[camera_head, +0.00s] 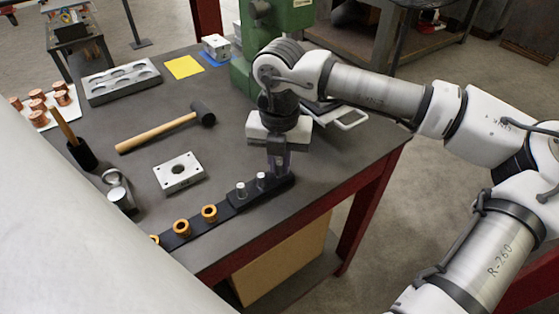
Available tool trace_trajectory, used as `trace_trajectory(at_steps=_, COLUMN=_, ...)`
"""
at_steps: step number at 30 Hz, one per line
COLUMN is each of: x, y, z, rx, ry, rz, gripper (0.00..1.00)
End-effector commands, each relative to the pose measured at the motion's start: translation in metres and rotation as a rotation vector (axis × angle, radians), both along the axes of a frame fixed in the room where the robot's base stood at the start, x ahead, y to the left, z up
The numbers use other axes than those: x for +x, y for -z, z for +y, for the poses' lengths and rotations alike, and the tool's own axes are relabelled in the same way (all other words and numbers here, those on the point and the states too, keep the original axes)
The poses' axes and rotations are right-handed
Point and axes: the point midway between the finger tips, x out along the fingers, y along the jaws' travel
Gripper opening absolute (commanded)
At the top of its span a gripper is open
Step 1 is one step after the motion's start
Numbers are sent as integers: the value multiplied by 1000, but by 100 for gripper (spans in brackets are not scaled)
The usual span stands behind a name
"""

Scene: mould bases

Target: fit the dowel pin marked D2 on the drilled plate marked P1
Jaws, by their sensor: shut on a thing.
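A light metal drilled plate (190,180) with a central hole lies flat on the dark table; I cannot read its mark. A black rack (225,213) runs along the table's front edge. Two silver dowel pins (241,189) (261,179) stand upright in it, their marks too small to read. My gripper (279,171) points down at the rack's right end, to the right of these pins. It is shut on what seems to be another dowel pin, mostly hidden by the fingers. I cannot tell whether that pin is still seated in the rack.
Orange bushings (209,213) sit toward the rack's left end. A mallet (160,131) lies behind the plate. A grey block with recesses (122,82), a yellow sheet (184,67) and another metal block (216,45) are farther back. Bare table surrounds the plate.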

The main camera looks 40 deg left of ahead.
Motion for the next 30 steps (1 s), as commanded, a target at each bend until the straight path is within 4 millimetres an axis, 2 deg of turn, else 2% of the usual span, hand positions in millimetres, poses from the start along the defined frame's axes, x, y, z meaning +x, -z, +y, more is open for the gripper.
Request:
trace_trajectory(at_steps=12, x=0, y=-17, z=0, rx=1, ry=0, rz=0, gripper=0)
trace_trajectory(at_steps=30, x=0, y=-17, z=0, rx=0, ry=0, rz=0, gripper=0)
